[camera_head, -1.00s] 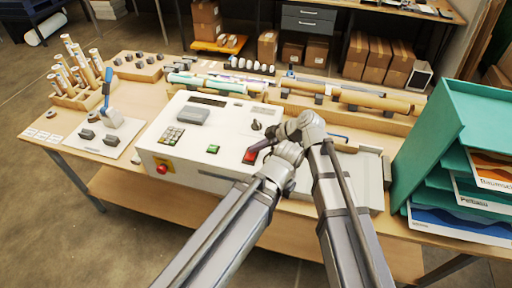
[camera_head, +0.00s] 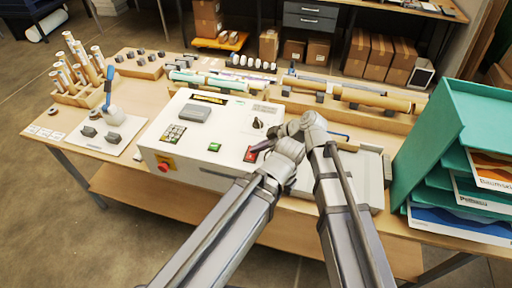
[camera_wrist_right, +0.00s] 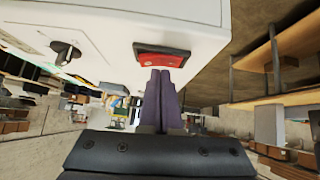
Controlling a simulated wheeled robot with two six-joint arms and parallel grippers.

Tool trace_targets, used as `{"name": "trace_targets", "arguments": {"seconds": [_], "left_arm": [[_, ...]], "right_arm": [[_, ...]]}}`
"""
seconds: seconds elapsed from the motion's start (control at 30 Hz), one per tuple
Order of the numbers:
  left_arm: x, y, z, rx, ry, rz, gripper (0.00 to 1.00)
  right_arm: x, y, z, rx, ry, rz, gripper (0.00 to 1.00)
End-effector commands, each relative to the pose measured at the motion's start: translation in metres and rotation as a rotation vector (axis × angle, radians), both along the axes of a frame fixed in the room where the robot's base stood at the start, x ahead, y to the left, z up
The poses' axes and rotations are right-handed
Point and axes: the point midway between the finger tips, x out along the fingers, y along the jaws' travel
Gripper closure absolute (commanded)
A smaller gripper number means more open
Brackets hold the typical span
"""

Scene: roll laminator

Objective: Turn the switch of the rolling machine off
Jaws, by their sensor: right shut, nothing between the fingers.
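The rolling machine is a white box (camera_head: 190,145) on the wooden table. Its red switch (camera_head: 250,155) sits on the right part of the front panel. The red switch also shows at the top of the right wrist view (camera_wrist_right: 162,55), in a dark frame. My right gripper (camera_head: 258,147) is shut and empty, with its dark purple fingertips (camera_wrist_right: 165,74) right at the switch's edge. They look to be touching it, but contact is hard to confirm. The machine's display (camera_head: 209,98) is lit with yellow characters.
A teal tray rack (camera_head: 447,125) stands at the right.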

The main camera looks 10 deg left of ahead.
Motion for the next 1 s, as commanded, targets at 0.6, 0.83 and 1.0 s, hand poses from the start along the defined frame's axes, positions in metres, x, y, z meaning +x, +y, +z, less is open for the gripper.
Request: {"name": "trace_targets", "arguments": {"seconds": [0.6,0.83,1.0], "left_arm": [[0.000,0.000,0.050,0.001,0.002,-0.005,1.00],[0.000,0.000,0.050,0.001,0.002,-0.004,1.00],[-0.001,0.000,0.059,0.001,0.002,-0.002,1.00]], "right_arm": [[-0.006,-0.049,0.050,-0.001,0.001,0.002,1.00],[-0.006,-0.049,0.049,-0.001,0.001,0.002,1.00],[-0.007,-0.052,0.059,0.000,-0.007,0.001,1.00]]}}
